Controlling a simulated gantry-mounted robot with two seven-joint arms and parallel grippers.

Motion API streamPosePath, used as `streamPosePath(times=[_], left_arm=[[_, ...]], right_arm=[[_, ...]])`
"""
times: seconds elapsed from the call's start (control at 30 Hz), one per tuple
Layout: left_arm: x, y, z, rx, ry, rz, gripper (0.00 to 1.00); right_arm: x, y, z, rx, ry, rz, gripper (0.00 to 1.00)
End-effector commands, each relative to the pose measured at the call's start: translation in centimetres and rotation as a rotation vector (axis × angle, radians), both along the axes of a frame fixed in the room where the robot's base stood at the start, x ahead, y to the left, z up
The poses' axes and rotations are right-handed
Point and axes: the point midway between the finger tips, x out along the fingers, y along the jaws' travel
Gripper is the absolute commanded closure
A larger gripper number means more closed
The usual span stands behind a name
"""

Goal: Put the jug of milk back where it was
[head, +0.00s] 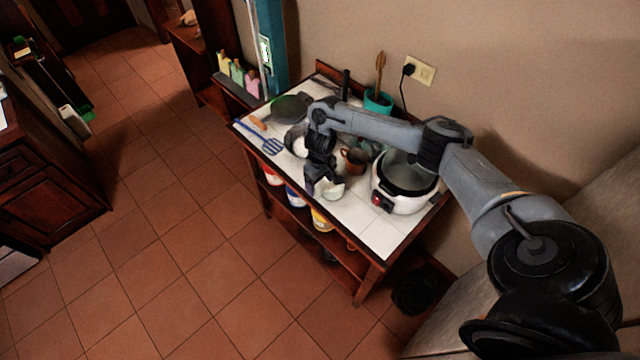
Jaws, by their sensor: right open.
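My right gripper (322,187) points down over the white-topped wooden table, near its front edge. It is open. A small white vessel (333,190) is right at its fingertips, partly covered by them. It may be the milk jug, but it is too small to tell. I cannot tell whether the fingers touch it. Another white round vessel (295,142) stands behind my right wrist, partly hidden. My left gripper is not in view.
A white cooker (402,201) stands right of the gripper, with a copper-coloured mug (354,159) behind. A blue slotted spatula (271,146), a dark pan (291,107) and a teal utensil pot (378,102) are also on the table. The table's front right corner is clear.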

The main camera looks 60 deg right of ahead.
Motion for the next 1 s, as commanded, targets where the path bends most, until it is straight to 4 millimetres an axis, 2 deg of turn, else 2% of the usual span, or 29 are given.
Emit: streamPosePath(times=[0.1, 0.2, 0.5, 0.7, 1.0], left_arm=[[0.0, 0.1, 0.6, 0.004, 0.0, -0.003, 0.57], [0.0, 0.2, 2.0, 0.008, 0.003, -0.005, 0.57], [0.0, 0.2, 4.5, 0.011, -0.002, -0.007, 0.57], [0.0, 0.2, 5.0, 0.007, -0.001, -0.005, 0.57], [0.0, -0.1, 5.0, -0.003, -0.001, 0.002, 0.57]], right_arm=[[0.1, 0.0, 2.4, -0.002, -0.005, 0.002, 0.21], [0.2, -0.1, 4.7, -0.003, -0.005, 0.002, 0.21], [0.1, -0.1, 9.2, -0.002, -0.004, 0.001, 0.21], [0.0, 0.0, 10.5, 0.0, -0.001, 0.001, 0.21], [0.0, 0.0, 10.6, 0.0, -0.001, 0.0, 0.21]])
